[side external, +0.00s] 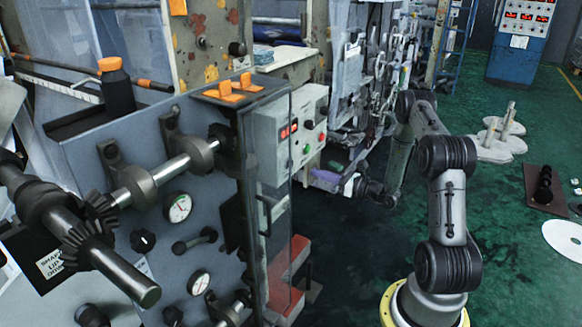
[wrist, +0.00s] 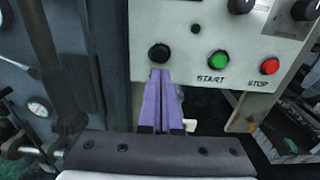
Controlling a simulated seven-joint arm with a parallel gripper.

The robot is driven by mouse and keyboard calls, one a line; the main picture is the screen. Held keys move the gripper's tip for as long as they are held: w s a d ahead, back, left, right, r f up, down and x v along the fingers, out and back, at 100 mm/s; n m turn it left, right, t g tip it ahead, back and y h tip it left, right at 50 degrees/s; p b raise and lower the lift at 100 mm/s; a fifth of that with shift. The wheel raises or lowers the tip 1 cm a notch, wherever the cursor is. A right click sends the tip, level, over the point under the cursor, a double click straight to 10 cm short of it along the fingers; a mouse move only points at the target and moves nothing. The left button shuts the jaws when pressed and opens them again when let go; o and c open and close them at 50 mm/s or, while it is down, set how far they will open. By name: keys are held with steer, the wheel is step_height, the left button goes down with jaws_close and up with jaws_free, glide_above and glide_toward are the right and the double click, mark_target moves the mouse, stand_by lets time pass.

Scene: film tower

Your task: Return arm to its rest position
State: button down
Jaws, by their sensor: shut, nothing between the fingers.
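My gripper (wrist: 161,74) shows in the wrist view as two purple fingers lying together, shut and empty. Its tips appear just below a black knob (wrist: 159,53) on the lower edge of a pale control panel (wrist: 240,45). I cannot tell whether they touch it. In the side view my arm (side external: 447,200) rises from its yellow-rimmed base, bends at the top and reaches down and left toward the machine.
The panel carries a green START button (wrist: 218,60) and a red STOP button (wrist: 269,66). A grey machine with a shaft and bevel gear (side external: 95,225) stands at left. A blue cabinet (side external: 520,45) stands at the back.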

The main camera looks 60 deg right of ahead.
steer(key=a+r+n+g+y, duration=0.1)
steer(key=a+r+n+y, duration=0.1)
steer(key=a, duration=0.3)
steer(key=a+r+n+g+y, duration=0.2)
steer(key=a+r, duration=0.2)
steer(key=a, duration=0.1)
steer(key=a+r+n+g+y, duration=0.1)
steer(key=a+r+g+y, duration=0.1)
steer(key=a, duration=0.3)
steer(key=shift+a+r+n+y, duration=0.35)
steer(key=shift+r+n+y, duration=0.05)
steer(key=shift+r+y, duration=0.1)
steer(key=s+a+r+n+g+y, duration=0.1)
steer(key=s+a+r+n+g, duration=0.3)
steer(key=a+n, duration=0.35)
steer(key=s+a+r+n+g+y, duration=0.1)
steer(key=s+a+r+n+g, duration=0.1)
steer(key=s+a+n+g, duration=0.45)
steer(key=s+r+n+t+h, duration=0.3)
steer(key=s+n+h, duration=0.6)
steer(key=n, duration=0.7)
steer(key=s+r, duration=0.1)
steer(key=s, duration=0.2)
steer(key=shift+s+a+r, duration=0.2)
steer(key=shift+s+a, duration=0.15)
steer(key=shift+a, duration=0.05)
